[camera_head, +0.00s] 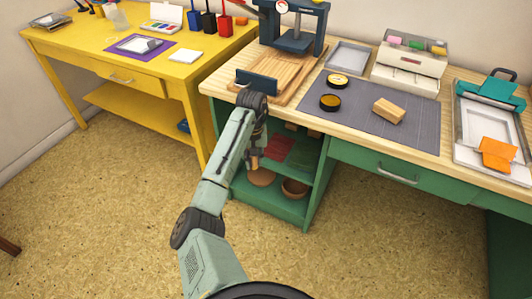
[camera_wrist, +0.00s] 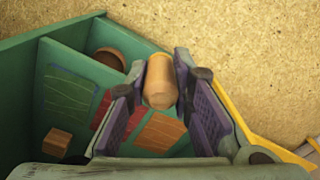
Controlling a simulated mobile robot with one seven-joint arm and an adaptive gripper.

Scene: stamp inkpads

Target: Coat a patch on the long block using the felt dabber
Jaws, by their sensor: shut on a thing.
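The long block (camera_head: 389,110) is a pale wooden block lying on a grey mat on the green workbench. My gripper (camera_head: 257,150) hangs in front of the bench's left end, below the worktop, over the open shelves. In the wrist view my gripper (camera_wrist: 160,95) is shut on a rounded wooden piece, which I take to be the felt dabber (camera_wrist: 160,82). It sits between the purple finger pads. Its felt face cannot be made out. Two round tins are on the mat left of the block: an amber-topped one (camera_head: 330,103) and a yellow-labelled one (camera_head: 338,79).
A slatted wooden board (camera_head: 285,72) and a press (camera_head: 293,30) stand at the worktop's left. A grey tray (camera_head: 348,54) is behind the mat. A screen frame (camera_head: 482,130) lies at the right. Wooden bowls (camera_head: 295,188) sit on the lower shelf. A yellow table (camera_head: 100,50) stands left.

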